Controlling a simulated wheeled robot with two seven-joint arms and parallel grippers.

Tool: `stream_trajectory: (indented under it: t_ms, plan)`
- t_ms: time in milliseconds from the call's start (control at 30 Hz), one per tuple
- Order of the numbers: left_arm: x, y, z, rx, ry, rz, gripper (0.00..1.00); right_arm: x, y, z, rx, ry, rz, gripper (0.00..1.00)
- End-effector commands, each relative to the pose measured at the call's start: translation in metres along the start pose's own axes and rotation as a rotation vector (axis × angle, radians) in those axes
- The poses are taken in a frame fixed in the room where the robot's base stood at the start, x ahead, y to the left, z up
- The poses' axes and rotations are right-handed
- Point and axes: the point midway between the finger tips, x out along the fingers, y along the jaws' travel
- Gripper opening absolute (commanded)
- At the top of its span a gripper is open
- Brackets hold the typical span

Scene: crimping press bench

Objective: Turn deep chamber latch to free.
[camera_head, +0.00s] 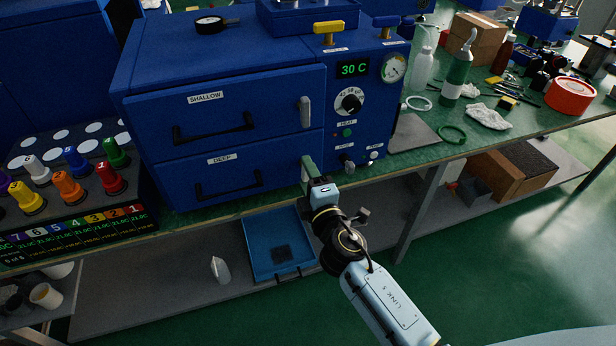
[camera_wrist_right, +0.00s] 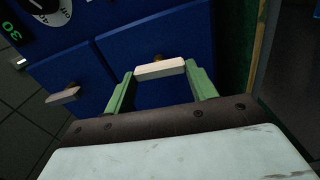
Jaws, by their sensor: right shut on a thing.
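The deep chamber (camera_head: 235,172) is the lower front of the blue press cabinet, labelled DEEP. Its latch is hidden behind my right gripper (camera_head: 307,172) in the head view. In the right wrist view the deep latch (camera_wrist_right: 160,68) is a pale bar between the two green fingers of my right gripper (camera_wrist_right: 161,88). The fingers are shut on its ends. The bar lies roughly in line with the shallow chamber latch (camera_head: 305,112), which looks upright in the head view and shows at the left in the right wrist view (camera_wrist_right: 63,95). My left gripper is out of view.
The control panel with a 30 C display (camera_head: 352,69), dial (camera_head: 349,103) and small knobs is right of the chambers. A blue tray (camera_head: 262,240) lies on the lower shelf. The green bench (camera_head: 480,135) holds tools and bottles.

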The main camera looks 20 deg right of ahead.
Motion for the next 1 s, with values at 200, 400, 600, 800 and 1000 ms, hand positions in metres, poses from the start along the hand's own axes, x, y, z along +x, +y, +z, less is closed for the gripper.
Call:
stream_trajectory:
  t_ms: [200, 400, 600, 800, 1000]
  plan:
    - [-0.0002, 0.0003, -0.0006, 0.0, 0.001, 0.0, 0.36, 0.0002, 0.0001, 0.0, -0.068, 0.0, 0.001, 0.34]
    - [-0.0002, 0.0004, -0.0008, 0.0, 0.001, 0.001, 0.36, 0.0002, -0.0001, 0.0, -0.09, 0.0, 0.0, 0.34]
    - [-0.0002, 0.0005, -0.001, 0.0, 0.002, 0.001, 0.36, 0.0001, -0.0001, 0.0, -0.092, 0.0, 0.001, 0.34]
    - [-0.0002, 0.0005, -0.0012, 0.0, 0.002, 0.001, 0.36, 0.0001, -0.0001, 0.0, -0.091, 0.0, 0.0, 0.63]
    - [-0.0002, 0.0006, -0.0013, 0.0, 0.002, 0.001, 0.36, 0.0001, -0.0002, 0.0, -0.09, 0.0, 0.0, 0.78]
